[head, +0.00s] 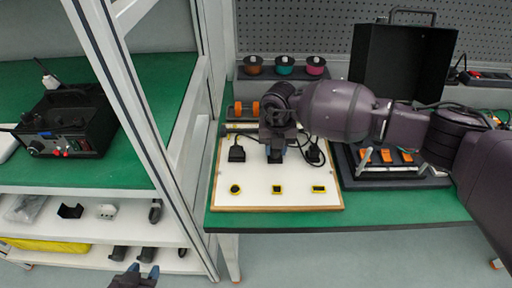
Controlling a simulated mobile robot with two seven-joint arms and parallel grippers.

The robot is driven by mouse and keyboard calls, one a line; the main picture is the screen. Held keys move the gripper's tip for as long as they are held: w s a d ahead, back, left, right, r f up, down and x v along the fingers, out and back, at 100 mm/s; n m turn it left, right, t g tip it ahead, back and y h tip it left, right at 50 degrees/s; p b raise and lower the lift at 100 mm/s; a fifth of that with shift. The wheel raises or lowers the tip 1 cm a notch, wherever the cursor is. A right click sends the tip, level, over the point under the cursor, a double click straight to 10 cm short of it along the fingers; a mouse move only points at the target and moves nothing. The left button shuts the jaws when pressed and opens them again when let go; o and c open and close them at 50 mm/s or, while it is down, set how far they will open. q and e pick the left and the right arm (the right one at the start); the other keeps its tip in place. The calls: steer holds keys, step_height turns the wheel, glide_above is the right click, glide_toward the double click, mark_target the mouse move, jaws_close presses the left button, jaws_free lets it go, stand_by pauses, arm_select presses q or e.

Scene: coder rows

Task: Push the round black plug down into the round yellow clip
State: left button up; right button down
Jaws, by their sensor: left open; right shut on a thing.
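The round yellow clip (235,189) is at the left of the front row on the white board; its centre looks dark. My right gripper (275,156) reaches in from the right and points down over the middle of the board, behind the clips. It is shut on a black plug, mostly hidden by the fingers, so its shape cannot be told. It is apart from the round clip, behind and to the right of it. My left gripper (136,272) is open and empty at the bottom edge, well away from the board.
A square yellow clip (277,190) and a rectangular yellow clip (319,189) share the front row. Black plugs with cables lie at left (237,153) and right (314,156) of my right gripper. An open black case (402,60) stands at right; a white-framed shelf (190,150) stands left.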

arm_select(q)
steer(key=shift+s+a, duration=0.1)
steer(key=shift+s, duration=0.3)
arm_select(e)
steer(key=shift+r, duration=0.25)
arm_select(q)
steer(key=shift+w+r, duration=0.1)
arm_select(e)
steer(key=shift+r+p, duration=0.35)
steer(key=shift+r, duration=0.05)
steer(key=shift+r+p, duration=0.45)
steer(key=shift+r, duration=0.45)
arm_select(q)
steer(key=shift+w+r, duration=0.3)
steer(key=shift+r, duration=0.65)
arm_select(e)
steer(key=shift+f, duration=0.1)
arm_select(q)
steer(key=shift+f, duration=0.1)
